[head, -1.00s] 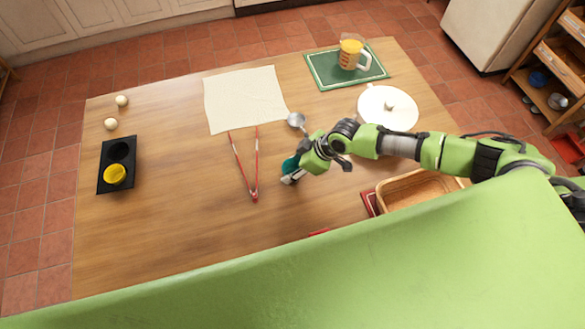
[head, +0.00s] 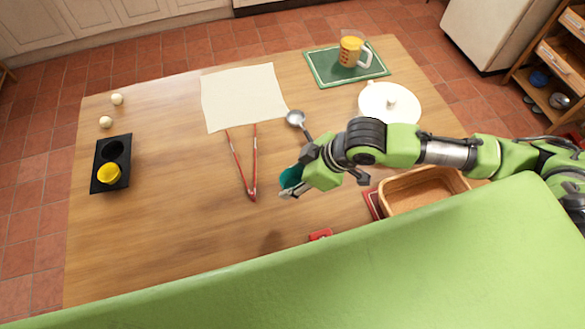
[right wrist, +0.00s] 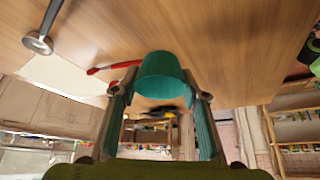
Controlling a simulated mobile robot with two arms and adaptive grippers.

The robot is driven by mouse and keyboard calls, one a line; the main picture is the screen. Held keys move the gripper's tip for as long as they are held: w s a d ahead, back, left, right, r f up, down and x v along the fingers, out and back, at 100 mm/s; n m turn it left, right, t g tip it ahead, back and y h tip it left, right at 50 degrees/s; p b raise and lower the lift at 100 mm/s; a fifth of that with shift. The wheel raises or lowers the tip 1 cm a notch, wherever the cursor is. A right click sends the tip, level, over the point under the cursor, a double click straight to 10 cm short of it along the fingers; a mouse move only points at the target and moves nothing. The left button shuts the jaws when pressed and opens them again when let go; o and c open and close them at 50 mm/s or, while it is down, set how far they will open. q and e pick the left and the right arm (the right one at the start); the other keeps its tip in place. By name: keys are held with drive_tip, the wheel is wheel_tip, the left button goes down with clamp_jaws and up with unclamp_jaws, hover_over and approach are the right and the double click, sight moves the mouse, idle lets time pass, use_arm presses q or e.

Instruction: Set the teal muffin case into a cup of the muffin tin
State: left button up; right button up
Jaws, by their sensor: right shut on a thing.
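The teal muffin case (head: 290,178) is held by my right gripper (head: 287,187) above the middle right of the table. In the right wrist view the case (right wrist: 161,75) sits between the two fingers of the gripper (right wrist: 162,100). The black muffin tin (head: 98,181) lies at the table's left side. Its near cup holds a yellow case (head: 109,173); its far cup (head: 113,149) is empty. My left gripper is not in view.
Red tongs (head: 240,165), a pale sheet (head: 243,97) and a ladle (head: 296,118) lie between. Two pale balls (head: 106,122) are behind the tin. A basket (head: 425,190), white lid (head: 389,104) and measuring jug (head: 350,50) on a green board (head: 320,68) are right. The left-middle table is clear.

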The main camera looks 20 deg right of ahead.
drive_tip(key=shift+s+a+r+b, duration=0.15)
drive_tip(key=shift+s+r, duration=0.15)
drive_tip(key=shift+s, duration=0.3)
drive_tip(key=shift+s+a+r+b, duration=0.15)
drive_tip(key=shift+s+r, duration=0.1)
drive_tip(key=shift+s, duration=0.35)
drive_tip(key=shift+s+a+r, duration=0.15)
drive_tip(key=shift+s+r, duration=0.15)
drive_tip(key=shift+s, duration=0.3)
drive_tip(key=w+d+r+m+t+h, duration=0.2)
drive_tip(key=w+d+r+m, duration=0.2)
drive_tip(key=r, duration=0.4)
drive_tip(key=shift+w+d+r+m, duration=0.3)
drive_tip(key=shift+w+m, duration=0.6)
drive_tip(key=shift+w, duration=0.3)
drive_tip(key=d+r+m+h, duration=0.1)
drive_tip(key=r, duration=0.1)
drive_tip(key=w+d+r+m+h, duration=0.1)
drive_tip(key=r+m, duration=0.1)
drive_tip(key=r, duration=0.1)
drive_tip(key=w+d+r+m+h, duration=0.1)
drive_tip(key=d+r+m, duration=0.1)
drive_tip(key=shift+w+r+t+b, duration=0.1)
drive_tip(key=shift+r+t+b, duration=0.2)
drive_tip(key=shift+b, duration=0.05)
